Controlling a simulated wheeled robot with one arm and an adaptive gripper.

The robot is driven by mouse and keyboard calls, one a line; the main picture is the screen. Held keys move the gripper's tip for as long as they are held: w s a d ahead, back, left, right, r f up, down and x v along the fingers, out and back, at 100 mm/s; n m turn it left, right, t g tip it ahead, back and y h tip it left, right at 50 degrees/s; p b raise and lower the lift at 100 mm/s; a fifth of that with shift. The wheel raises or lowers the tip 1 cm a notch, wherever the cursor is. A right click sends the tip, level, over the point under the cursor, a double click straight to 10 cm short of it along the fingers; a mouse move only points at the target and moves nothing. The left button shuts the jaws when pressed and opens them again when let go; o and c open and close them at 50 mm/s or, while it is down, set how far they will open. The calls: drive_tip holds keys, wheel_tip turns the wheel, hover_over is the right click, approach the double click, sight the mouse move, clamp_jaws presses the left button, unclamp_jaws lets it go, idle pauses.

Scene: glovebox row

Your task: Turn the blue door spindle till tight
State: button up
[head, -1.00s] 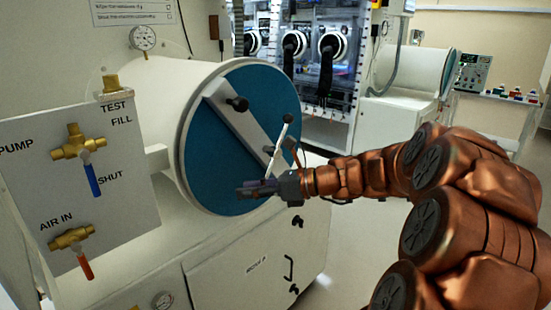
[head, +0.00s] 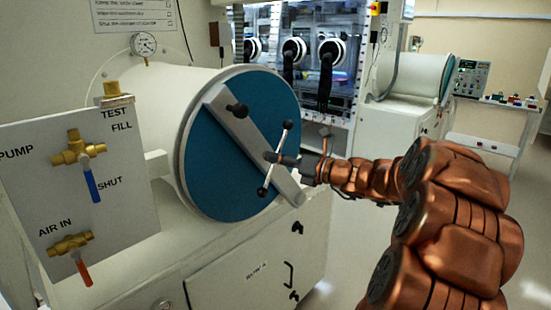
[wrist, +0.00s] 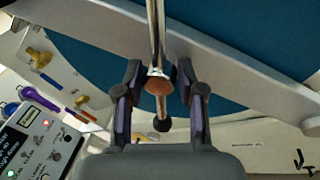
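The blue round door (head: 225,165) closes the end of a white cylinder and has a grey diagonal crossbar (head: 237,125). Its spindle (head: 283,135) is a slim metal bar with dark end knobs, standing out from the lower half of the crossbar. In the wrist view the spindle bar (wrist: 156,30) runs up and down through the middle, with a copper-coloured hub end facing me. My gripper (head: 279,159) is at the spindle's middle. In the wrist view my gripper (wrist: 158,76) is open, a finger on each side of the hub, with gaps visible beside it.
A valve panel (head: 130,190) with a blue-handled valve (head: 90,178) and a red-handled valve (head: 80,260) stands at the left. A gauge (head: 145,44) sits above the cylinder. Another glovebox (head: 350,90) is behind. In the wrist view a display panel (wrist: 35,140) shows lower left.

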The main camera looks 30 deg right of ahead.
drive_tip(key=shift+w+a, duration=0.2)
drive_tip(key=shift+w, duration=0.15)
clamp_jaws()
idle(0.6)
